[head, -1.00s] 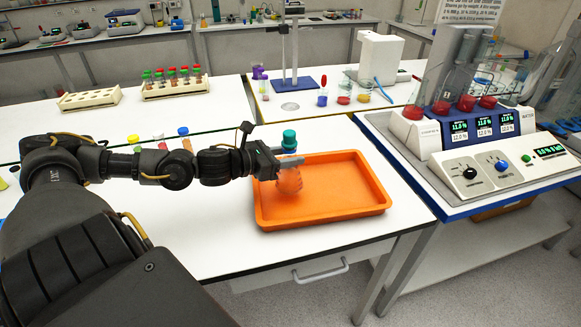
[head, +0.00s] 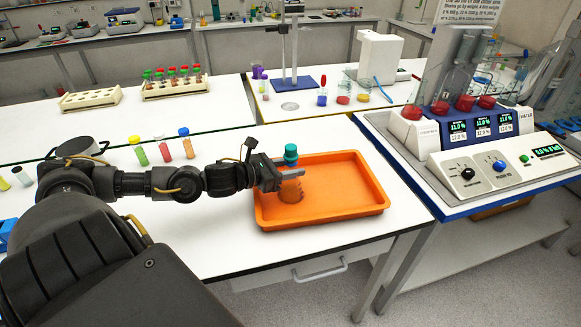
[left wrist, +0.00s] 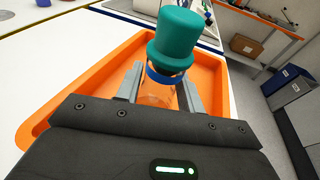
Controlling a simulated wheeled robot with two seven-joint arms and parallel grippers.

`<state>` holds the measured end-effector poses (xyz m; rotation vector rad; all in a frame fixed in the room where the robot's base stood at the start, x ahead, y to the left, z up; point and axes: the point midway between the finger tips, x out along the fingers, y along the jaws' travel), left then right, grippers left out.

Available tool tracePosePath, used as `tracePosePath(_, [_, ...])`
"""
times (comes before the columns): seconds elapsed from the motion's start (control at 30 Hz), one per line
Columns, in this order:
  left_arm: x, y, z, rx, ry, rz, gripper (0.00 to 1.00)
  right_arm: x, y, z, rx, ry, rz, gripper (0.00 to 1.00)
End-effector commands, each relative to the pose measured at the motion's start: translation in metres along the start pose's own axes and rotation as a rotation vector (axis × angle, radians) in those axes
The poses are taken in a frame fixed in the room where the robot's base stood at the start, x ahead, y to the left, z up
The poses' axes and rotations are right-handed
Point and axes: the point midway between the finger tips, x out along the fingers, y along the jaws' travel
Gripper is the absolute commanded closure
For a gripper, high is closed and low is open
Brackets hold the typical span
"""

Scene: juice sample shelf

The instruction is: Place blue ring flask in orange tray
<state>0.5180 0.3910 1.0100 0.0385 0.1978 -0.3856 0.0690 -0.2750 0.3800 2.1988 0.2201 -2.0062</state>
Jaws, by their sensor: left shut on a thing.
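The blue ring flask (head: 290,153) has a teal cap, a blue ring and a clear body. My left gripper (head: 279,169) is shut on it at the neck, just below the ring. The flask is upright over the left part of the orange tray (head: 350,205). My right gripper is not in view.
Three capped tubes, yellow (head: 138,150), green-lidded (head: 162,150) and blue (head: 187,143), stand left of the tray, behind my arm. Tube racks (head: 175,85) stand farther back. A dispenser station (head: 490,150) is at the right. The right part of the tray is empty.

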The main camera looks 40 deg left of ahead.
Motion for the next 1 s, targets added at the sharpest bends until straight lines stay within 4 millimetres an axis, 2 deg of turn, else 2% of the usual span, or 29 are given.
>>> tracePosePath(0.03, [0.000,0.000,-0.001,0.000,0.000,0.000,0.58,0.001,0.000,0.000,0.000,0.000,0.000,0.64])
tracePosePath(0.17, [0.000,0.000,0.000,0.000,0.000,0.000,0.41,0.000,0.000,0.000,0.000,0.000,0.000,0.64])
tracePosePath(0.2, [0.000,0.000,0.000,0.000,0.000,0.000,0.40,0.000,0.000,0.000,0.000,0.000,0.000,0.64])
tracePosePath(0.57, [-0.002,0.000,0.003,0.001,0.002,0.000,0.40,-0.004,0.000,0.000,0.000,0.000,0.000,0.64])
tracePosePath(0.87, [-0.033,-0.002,-0.001,0.004,0.009,-0.005,0.40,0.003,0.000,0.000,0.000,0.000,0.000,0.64])
tracePosePath(1.0, [-0.051,0.000,0.001,0.002,0.011,-0.001,0.40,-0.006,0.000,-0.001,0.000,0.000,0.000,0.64])
